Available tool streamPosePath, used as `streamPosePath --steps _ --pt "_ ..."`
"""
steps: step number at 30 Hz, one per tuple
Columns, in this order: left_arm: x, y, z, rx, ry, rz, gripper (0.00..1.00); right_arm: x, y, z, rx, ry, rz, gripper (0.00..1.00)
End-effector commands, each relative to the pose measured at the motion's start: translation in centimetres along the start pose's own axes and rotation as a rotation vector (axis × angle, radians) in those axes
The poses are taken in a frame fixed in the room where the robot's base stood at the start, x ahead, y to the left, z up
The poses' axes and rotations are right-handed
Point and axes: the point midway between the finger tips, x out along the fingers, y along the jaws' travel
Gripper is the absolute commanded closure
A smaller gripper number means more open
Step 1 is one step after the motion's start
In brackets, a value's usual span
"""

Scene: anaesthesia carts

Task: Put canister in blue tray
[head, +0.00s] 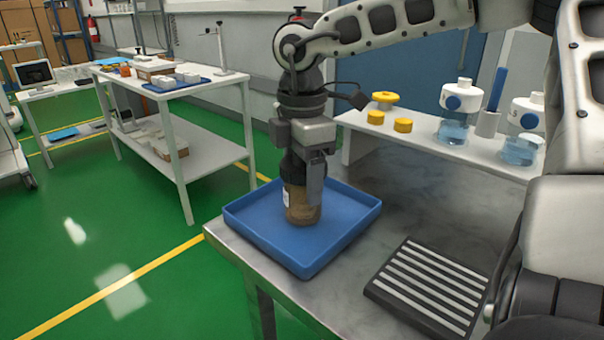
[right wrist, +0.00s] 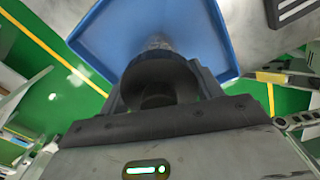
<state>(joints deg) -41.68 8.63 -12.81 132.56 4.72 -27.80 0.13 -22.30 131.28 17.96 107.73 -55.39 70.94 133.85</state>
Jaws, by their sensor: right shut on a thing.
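The canister (head: 302,205) is a brown jar with a dark lid and a pale label. It is upright within the outline of the blue tray (head: 341,232); I cannot tell whether its base touches the tray floor. My right gripper (head: 304,172) points down and is shut on the canister near its lid. In the right wrist view the canister's dark lid (right wrist: 158,75) is between the fingers, with the blue tray (right wrist: 205,35) beyond it. My left gripper is not in view.
The tray sits at the left corner of a metal table (head: 400,210). A dark slatted rack (head: 428,288) lies to its right. A shelf behind holds yellow weights (head: 385,100) and blue-liquid containers (head: 453,130). A white table (head: 180,95) stands back left.

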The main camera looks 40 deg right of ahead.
Motion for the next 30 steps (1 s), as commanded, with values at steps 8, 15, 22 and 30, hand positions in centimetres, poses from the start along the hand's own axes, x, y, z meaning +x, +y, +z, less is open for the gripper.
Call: streamPosePath --steps 8,15,22,30 --pt "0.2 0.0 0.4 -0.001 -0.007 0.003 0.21 0.2 0.0 0.0 0.000 0.000 0.002 0.62" --pt "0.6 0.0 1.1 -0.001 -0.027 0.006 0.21 0.2 0.0 0.0 0.000 0.000 0.000 0.14" --pt "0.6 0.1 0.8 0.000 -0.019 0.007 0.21 0.1 0.0 0.0 0.000 0.000 0.000 0.14" --pt "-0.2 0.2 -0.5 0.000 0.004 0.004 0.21 -3.5 0.1 0.0 0.001 0.000 0.008 0.14"
